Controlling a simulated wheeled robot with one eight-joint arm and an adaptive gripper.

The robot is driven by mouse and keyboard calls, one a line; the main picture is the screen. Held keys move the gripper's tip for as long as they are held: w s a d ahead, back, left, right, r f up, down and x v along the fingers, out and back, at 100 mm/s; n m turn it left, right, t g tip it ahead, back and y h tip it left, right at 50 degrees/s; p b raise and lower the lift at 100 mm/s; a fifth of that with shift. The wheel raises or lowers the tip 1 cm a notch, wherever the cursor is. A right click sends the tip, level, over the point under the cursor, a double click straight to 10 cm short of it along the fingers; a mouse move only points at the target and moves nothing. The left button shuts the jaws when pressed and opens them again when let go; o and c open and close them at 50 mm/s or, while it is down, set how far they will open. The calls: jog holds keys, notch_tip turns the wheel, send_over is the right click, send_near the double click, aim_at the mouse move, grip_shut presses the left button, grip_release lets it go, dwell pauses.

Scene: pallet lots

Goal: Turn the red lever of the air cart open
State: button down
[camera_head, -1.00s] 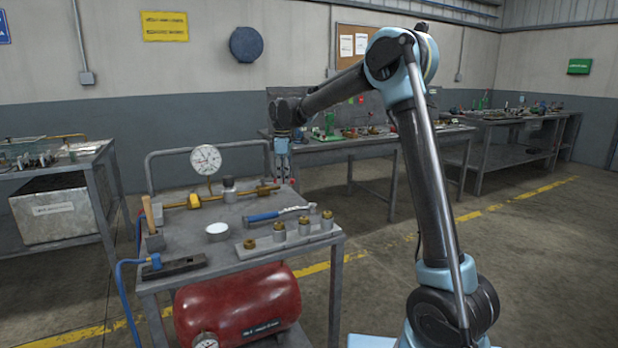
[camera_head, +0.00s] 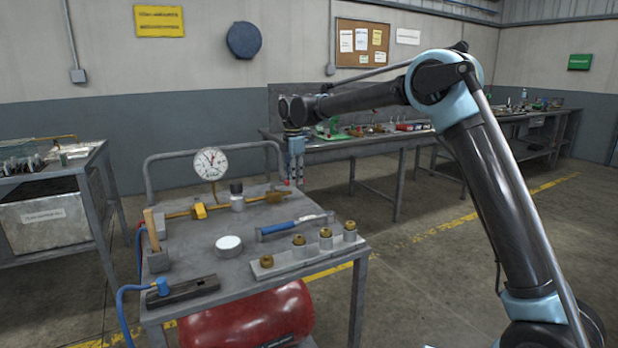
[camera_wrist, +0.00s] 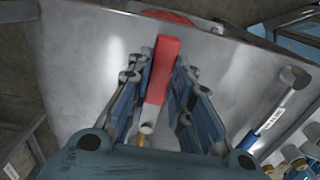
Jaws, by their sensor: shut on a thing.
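The air cart (camera_head: 215,268) is a grey metal table with a red tank (camera_head: 250,318) beneath, a brass pipe along its back and a round pressure gauge (camera_head: 211,164). My gripper (camera_head: 292,180) points down at the cart's back right corner, at the end of the brass pipe. In the wrist view my gripper (camera_wrist: 161,66) has its two fingers on either side of the long red lever (camera_wrist: 161,70) and is shut on it. The lever lies nearly lengthwise between the fingers. In the head view the fingers mostly hide it. A brass piece shows below its near end.
A metal rail (camera_head: 215,152) rises behind. A workbench (camera_head: 380,141) stands farther back.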

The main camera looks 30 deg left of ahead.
jog(key=shift+w+r, duration=0.1)
jog(key=shift+w, duration=0.3)
jog(key=c, duration=1.4)
grip_release()
jog(key=shift+c, duration=0.2)
jog(key=shift+s, duration=0.1)
jog(key=shift+r, duration=0.55)
notch_tip(320, 180, up, 11)
jog(key=shift+f, duration=0.15)
